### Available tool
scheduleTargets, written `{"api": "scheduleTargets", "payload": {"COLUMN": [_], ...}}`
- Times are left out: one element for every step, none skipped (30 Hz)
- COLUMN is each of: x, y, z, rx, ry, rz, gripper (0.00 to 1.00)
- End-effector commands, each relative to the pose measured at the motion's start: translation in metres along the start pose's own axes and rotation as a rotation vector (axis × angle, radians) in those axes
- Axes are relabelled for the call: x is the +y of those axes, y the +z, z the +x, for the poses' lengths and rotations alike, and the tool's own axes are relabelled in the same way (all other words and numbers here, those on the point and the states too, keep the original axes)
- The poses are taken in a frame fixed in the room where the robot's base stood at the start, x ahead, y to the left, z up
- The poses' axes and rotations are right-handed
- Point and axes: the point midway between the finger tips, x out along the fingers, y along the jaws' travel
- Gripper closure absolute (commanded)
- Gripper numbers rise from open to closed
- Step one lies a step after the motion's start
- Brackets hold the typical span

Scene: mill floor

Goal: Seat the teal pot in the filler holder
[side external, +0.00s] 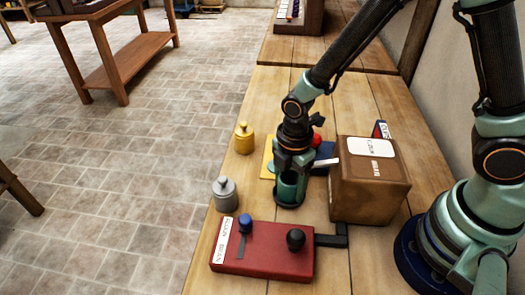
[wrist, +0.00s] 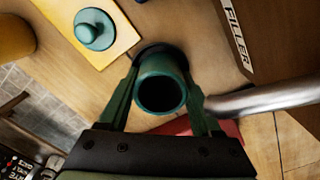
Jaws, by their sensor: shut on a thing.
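The teal pot (side external: 287,190) is upright between the fingers of my gripper (side external: 291,178), low over the wooden bench beside the filler. In the wrist view its round open mouth (wrist: 160,108) shows, and it looks empty. My gripper (wrist: 163,88) is shut on the pot, one finger on each side. A dark round holder (wrist: 151,50) shows just past the pot's far edge. In the side view its dark rim (side external: 290,206) is at the pot's base; I cannot tell whether the pot rests in it. The brown filler box (side external: 366,195) stands to the right.
The filler's silver spout (wrist: 268,99) reaches in close on the pot's right. A teal lid (wrist: 95,29) lies on a yellow pad (wrist: 115,48). Yellow (side external: 244,139) and grey (side external: 224,195) weights stand left. A red control box (side external: 262,258) with two knobs is in front.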

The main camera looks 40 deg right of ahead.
Motion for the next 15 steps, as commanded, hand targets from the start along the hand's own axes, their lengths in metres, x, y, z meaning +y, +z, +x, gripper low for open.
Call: {"api": "scheduleTargets", "payload": {"x": [0.0007, 0.0007, 0.0007, 0.0006, 0.0005, 0.0005, 0.0004, 0.0004, -0.0003, -0.0003, -0.0002, -0.0001, 0.0001, 0.0003, 0.0006], "y": [-0.0002, -0.0002, -0.0002, -0.0002, -0.0002, -0.0002, -0.0001, -0.0001, 0.0001, 0.0001, 0.0001, 0.0, 0.0, -0.0001, -0.0002], "z": [0.0, -0.0001, -0.0001, -0.0001, 0.0, 0.0, 0.0, 0.0, 0.0005, 0.0004, 0.0001, -0.001, -0.0023, -0.004, -0.0068], "rx": [0.001, 0.001, 0.001, 0.001, 0.0, 0.0, 0.0, 0.0, 0.0, 0.0, 0.0, 0.0, 0.0, 0.0, 0.001], "ry": [0.002, 0.002, 0.002, 0.002, 0.002, 0.001, 0.001, 0.001, -0.001, -0.001, -0.001, 0.0, 0.001, 0.001, 0.002], "rz": [0.0, 0.0, 0.0, 0.0, 0.0, 0.0, 0.0, 0.0, 0.0, 0.0, 0.0, 0.0, 0.0, 0.0, 0.0], "gripper": [0.27, 0.22, 0.22, 0.22, 0.22, 0.22, 0.22, 0.22, 0.22, 0.22, 0.22, 0.22, 0.22, 0.22, 0.22]}}
